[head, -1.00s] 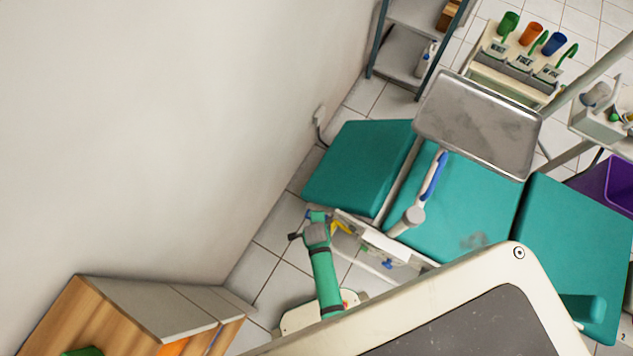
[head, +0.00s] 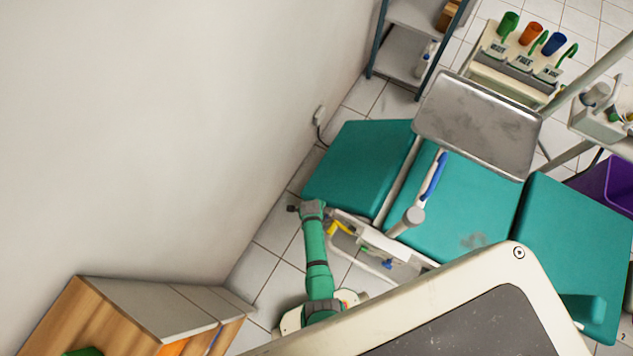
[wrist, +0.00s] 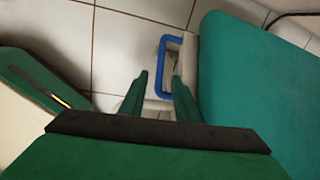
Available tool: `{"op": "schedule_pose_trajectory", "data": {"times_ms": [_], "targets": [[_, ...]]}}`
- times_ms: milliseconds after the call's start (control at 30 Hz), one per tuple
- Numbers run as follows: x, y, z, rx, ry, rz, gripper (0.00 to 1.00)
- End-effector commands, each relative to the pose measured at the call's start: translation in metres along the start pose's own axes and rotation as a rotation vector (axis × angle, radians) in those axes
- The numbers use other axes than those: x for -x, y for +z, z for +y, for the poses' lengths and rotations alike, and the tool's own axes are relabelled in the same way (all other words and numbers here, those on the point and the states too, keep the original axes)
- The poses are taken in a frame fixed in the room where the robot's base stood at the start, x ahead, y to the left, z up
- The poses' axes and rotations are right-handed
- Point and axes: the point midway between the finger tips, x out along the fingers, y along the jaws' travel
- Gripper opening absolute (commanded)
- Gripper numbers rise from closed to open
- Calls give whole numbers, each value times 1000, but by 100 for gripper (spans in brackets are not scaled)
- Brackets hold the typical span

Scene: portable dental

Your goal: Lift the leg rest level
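The leg rest (head: 358,165) is the teal cushion at the left end of the dental chair in the head view; it looks sloped relative to the seat (head: 470,205), though its exact angle is hard to tell. It also fills the right of the wrist view (wrist: 252,75). A blue U-shaped handle (wrist: 163,62) sticks out beside its edge. My gripper (wrist: 158,78) is open and empty, its two green fingers pointing toward the handle, which appears just beyond the fingertips. In the head view my arm's end is at the leg rest's near corner, and the fingers are hidden.
A metal tray (head: 480,122) hangs over the chair. A yellow part (head: 338,229) lies close to my arm. A wooden cabinet (head: 110,320) is at lower left. Tiled floor (head: 275,235) is clear by the wall.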

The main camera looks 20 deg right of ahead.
Motion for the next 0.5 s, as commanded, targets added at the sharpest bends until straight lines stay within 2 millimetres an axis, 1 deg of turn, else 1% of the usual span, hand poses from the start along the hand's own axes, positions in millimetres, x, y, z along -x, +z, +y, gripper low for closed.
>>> {"op": "schedule_pose_trajectory", "data": {"times_ms": [100, 200, 300, 500], "targets": [[-14, 0, 1, -1, 2, 0, 30], [-24, 0, -1, 0, 0, 1, 30], [-31, 0, 0, 0, 0, 0, 30], [-38, 0, 0, 0, -1, 0, 30]]}}
